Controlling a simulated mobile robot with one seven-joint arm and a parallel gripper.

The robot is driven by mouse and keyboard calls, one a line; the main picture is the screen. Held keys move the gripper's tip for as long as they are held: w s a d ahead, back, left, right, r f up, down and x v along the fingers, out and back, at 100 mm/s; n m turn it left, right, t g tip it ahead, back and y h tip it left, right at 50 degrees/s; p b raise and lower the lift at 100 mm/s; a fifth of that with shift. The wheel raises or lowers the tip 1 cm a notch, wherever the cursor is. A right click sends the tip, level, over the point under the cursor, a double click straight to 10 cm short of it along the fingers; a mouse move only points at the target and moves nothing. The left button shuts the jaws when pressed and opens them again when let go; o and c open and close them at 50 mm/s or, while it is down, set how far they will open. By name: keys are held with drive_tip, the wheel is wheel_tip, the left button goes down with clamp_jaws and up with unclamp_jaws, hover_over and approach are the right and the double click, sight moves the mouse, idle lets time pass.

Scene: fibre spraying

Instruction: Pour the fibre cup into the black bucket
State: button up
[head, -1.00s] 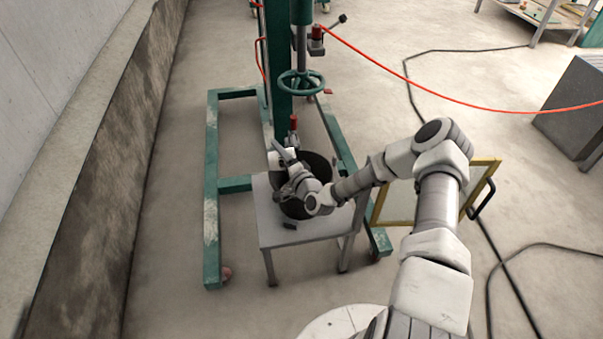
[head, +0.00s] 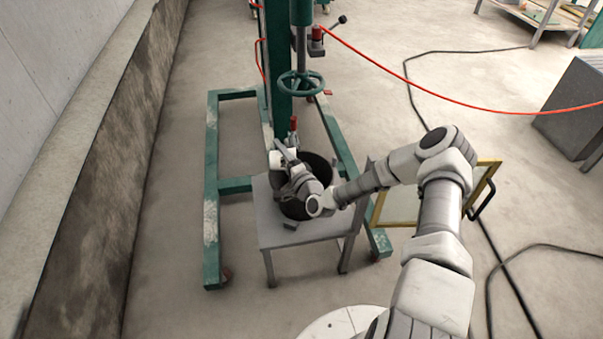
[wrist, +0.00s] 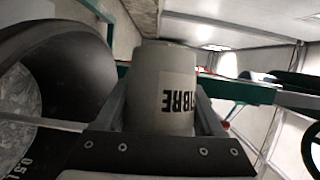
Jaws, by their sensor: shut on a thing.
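The fibre cup (wrist: 162,88) is pale grey with a white label; its black letters read upside down in the wrist view. My gripper (head: 281,152) is shut on the cup, with one finger on each side of it. In the head view the cup (head: 275,160) is a small white shape at the left rim of the black bucket, partly hidden by my gripper. The black bucket (head: 318,165) stands on a small grey table, largely covered by my wrist. In the wrist view the bucket (wrist: 85,70) is at the left, with mottled grey inside. The cup's mouth is hidden.
The grey table (head: 300,234) stands within a green steel frame (head: 211,190) with a column and handwheel (head: 302,83). A yellow-edged panel (head: 400,204) with a black handle stands to the right. A red hose (head: 430,88) hangs behind. The floor at left is clear.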

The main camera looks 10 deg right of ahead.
drive_tip(key=shift+s+d+r+m+t, duration=0.1)
drive_tip(key=shift+d+r+m+t, duration=0.3)
drive_tip(key=shift+m, duration=0.45)
drive_tip(key=shift+d+r+m+t, duration=0.2)
drive_tip(key=shift+m+t, duration=0.25)
drive_tip(key=shift+m, duration=0.35)
drive_tip(key=shift+s+d+r+m+t, duration=0.1)
drive_tip(key=shift+d+r+m+t, duration=0.3)
drive_tip(key=shift+m, duration=0.45)
idle(1.6)
drive_tip(key=shift+w+a+f+n+g, duration=0.15)
drive_tip(key=shift+a+n+g, duration=0.15)
drive_tip(key=shift+n, duration=0.3)
drive_tip(key=n+g, duration=0.1)
drive_tip(key=a+f+n, duration=0.1)
drive_tip(key=n, duration=0.1)
drive_tip(key=shift+a+f+n+g, duration=0.15)
drive_tip(key=shift+a+n+g, duration=0.15)
drive_tip(key=shift+g, duration=0.05)
drive_tip(key=shift+f+n+g, duration=0.3)
drive_tip(key=shift+f+n, duration=0.05)
drive_tip(key=shift+n, duration=0.05)
drive_tip(key=shift+w+a, duration=0.1)
